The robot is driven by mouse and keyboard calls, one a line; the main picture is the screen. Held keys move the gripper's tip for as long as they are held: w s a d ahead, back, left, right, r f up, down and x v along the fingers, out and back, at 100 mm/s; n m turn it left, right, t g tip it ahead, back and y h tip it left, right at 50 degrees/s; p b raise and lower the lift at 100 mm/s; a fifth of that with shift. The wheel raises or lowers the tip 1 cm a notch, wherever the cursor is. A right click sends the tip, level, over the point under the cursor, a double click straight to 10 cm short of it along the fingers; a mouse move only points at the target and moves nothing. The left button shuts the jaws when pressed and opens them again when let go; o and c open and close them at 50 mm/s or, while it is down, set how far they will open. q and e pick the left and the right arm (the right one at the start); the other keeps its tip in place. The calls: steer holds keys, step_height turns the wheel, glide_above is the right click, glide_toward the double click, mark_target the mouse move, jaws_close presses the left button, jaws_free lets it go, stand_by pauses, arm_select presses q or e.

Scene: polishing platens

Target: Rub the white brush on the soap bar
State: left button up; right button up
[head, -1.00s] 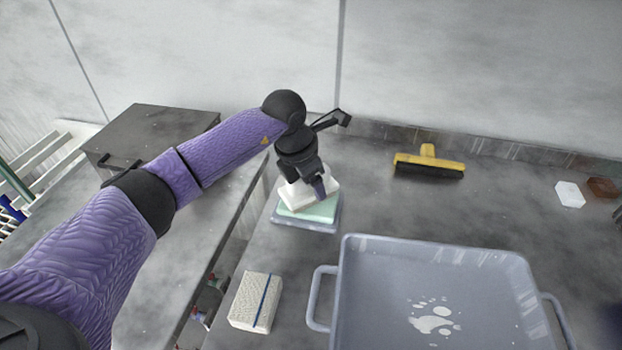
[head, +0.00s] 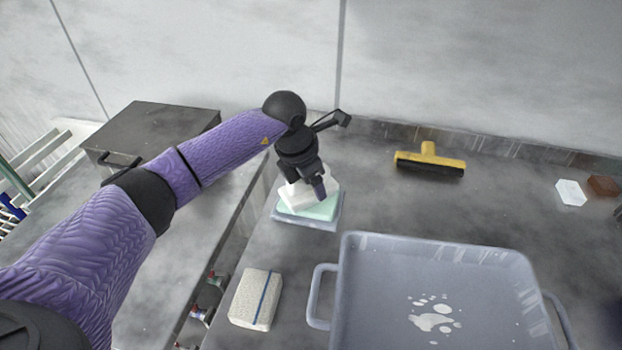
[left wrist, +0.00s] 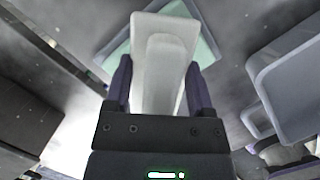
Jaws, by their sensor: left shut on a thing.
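My left gripper (head: 302,188) is shut on the white brush (head: 294,196) in the head view. The brush also shows between the fingers in the left wrist view (left wrist: 163,70). The pale green soap bar (head: 322,209) lies in a blue-grey dish (head: 306,224) on the counter, directly below the brush. The brush overlaps the soap's left and upper part. I cannot tell for sure whether they touch, as the brush hides its own underside. The soap also shows behind the brush in the left wrist view (left wrist: 205,52). My right gripper is not in view.
A grey basin (head: 440,262) with side handles and white suds stands at the front right. A white block with a blue band (head: 256,299) lies left of it. A yellow brush (head: 430,160) lies at the back. White (head: 571,193) and brown (head: 604,186) pieces lie far right.

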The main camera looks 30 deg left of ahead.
arm_select(q)
steer(key=shift+f, duration=0.1)
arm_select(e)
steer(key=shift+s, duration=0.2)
arm_select(q)
step_height(320, 180, up, 7)
steer(key=p, duration=0.5)
steer(key=shift+r+p, duration=0.2)
steer(key=shift+p, duration=0.1)
steer(key=shift+f, duration=0.15)
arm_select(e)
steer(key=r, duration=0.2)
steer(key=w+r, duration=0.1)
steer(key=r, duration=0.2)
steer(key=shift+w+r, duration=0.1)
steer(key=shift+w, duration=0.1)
